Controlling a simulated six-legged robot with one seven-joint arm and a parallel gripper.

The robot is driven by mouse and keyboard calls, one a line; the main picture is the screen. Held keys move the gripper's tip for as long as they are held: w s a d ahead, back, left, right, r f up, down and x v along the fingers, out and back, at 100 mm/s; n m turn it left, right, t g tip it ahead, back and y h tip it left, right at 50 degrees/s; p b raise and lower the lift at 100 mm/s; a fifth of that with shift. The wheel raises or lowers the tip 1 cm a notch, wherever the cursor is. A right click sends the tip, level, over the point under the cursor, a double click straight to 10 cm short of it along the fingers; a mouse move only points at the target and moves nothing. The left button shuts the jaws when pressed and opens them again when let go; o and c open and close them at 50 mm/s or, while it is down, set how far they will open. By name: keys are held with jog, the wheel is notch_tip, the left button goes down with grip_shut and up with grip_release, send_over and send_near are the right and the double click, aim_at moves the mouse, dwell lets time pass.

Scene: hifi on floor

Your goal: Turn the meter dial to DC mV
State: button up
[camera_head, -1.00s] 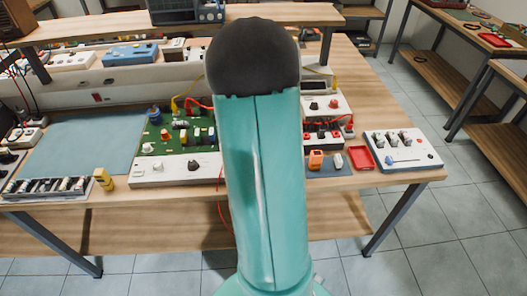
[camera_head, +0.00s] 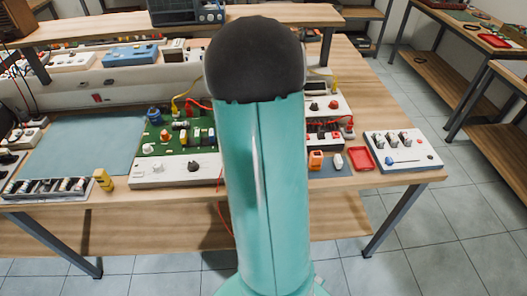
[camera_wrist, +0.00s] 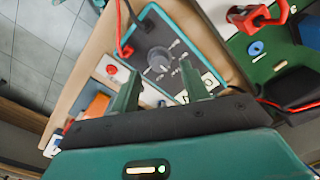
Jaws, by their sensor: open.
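The meter (camera_wrist: 175,35) shows in the wrist view as a dark grey panel with a teal edge. Its round grey dial (camera_wrist: 158,63) has small pale marks around it, too small to read, so I cannot tell which setting it points to. My gripper (camera_wrist: 160,68) is open, with one dark green finger on each side of the dial in the picture. I cannot tell whether either finger touches the dial. In the head view my arm hides the meter and the gripper.
A red cable plug (camera_wrist: 126,50) sits close to the fingers. A red clip (camera_wrist: 262,17) and a green board (camera_wrist: 270,65) lie to the right. On the bench (camera_head: 395,181) stand a white switch box (camera_head: 402,150) and a red tray (camera_head: 361,158).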

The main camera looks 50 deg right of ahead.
notch_tip(320, 180, up, 11)
dwell(0.3)
jog(key=shift+r, duration=0.1)
dwell(0.4)
jog(key=w+a+r+n+t, duration=0.1)
jog(key=w+a+r+n, duration=0.25)
jog(key=a, duration=0.65)
jog(key=s+a+r+n+t, duration=0.1)
jog(key=a+n, duration=0.3)
jog(key=a, duration=0.5)
jog(key=s+a+r+n+t, duration=0.2)
jog(key=s+a+n, duration=0.1)
jog(key=a, duration=0.5)
jog(key=s+a+r+n+t, duration=0.1)
jog(key=s+a+n, duration=0.1)
jog(key=a+n, duration=0.4)
jog(key=a, duration=0.3)
jog(key=shift+s+a+r+t, duration=0.15)
jog(key=shift+s+a+t, duration=0.15)
jog(key=shift+s, duration=0.1)
